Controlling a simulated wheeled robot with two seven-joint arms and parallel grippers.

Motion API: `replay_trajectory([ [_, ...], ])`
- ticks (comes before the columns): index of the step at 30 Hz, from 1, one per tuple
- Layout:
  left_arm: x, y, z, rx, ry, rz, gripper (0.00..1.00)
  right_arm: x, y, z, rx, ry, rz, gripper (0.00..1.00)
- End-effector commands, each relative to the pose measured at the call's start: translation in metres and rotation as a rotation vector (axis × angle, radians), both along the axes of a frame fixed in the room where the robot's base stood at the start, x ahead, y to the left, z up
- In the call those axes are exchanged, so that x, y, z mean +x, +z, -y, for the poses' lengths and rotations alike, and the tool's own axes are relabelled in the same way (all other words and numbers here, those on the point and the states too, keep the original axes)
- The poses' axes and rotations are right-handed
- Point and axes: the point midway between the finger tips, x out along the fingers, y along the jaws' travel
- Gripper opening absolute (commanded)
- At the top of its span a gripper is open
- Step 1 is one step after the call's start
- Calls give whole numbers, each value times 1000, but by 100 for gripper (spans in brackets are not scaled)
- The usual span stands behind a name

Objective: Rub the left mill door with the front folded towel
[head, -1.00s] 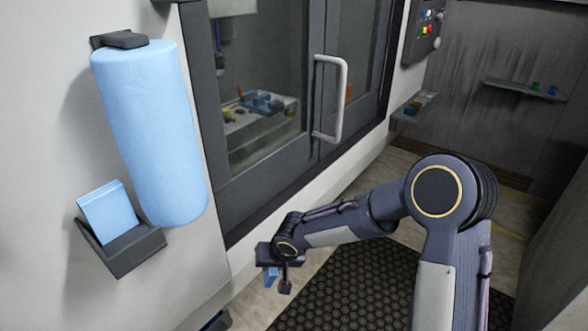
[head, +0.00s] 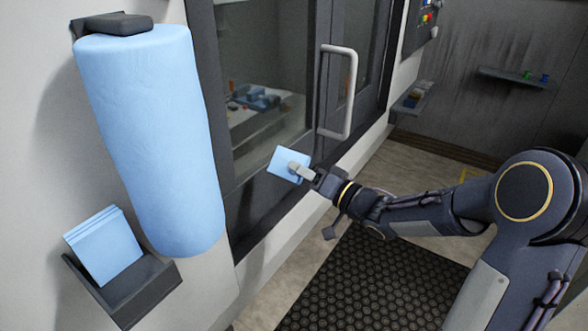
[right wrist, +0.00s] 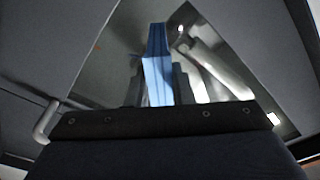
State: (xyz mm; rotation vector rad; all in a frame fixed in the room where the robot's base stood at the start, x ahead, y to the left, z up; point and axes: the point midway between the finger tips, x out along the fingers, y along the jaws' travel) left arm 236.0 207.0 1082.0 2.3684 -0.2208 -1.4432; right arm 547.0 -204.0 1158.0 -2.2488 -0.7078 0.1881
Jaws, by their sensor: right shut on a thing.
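My right gripper (head: 301,171) is shut on a light blue folded towel (head: 284,164), held up in front of the lower part of the left mill door (head: 258,190). The left mill door has a dark frame and a large window. In the right wrist view the towel (right wrist: 157,70) stands between the fingers, with the door's glass (right wrist: 110,70) behind it. I cannot tell whether the towel touches the door. More folded blue towels (head: 105,247) stand in a dark holder on the wall at lower left. My left gripper is not in view.
A big blue roll (head: 150,140) hangs on the wall left of the door. A pale door handle (head: 350,95) sticks out right of the towel. A black floor mat (head: 370,285) lies below. A small shelf (head: 510,80) is on the far wall.

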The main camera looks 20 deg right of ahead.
Motion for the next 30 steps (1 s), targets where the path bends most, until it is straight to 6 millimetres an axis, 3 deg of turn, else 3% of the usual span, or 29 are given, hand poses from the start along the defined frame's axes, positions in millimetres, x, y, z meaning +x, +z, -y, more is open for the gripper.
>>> replay_trajectory([
  [18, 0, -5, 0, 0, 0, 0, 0, 41, 1, -33, 2, 1, 4, 3],
  [30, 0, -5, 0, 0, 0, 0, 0, 46, 1, -36, 1, 1, 2, 3],
])
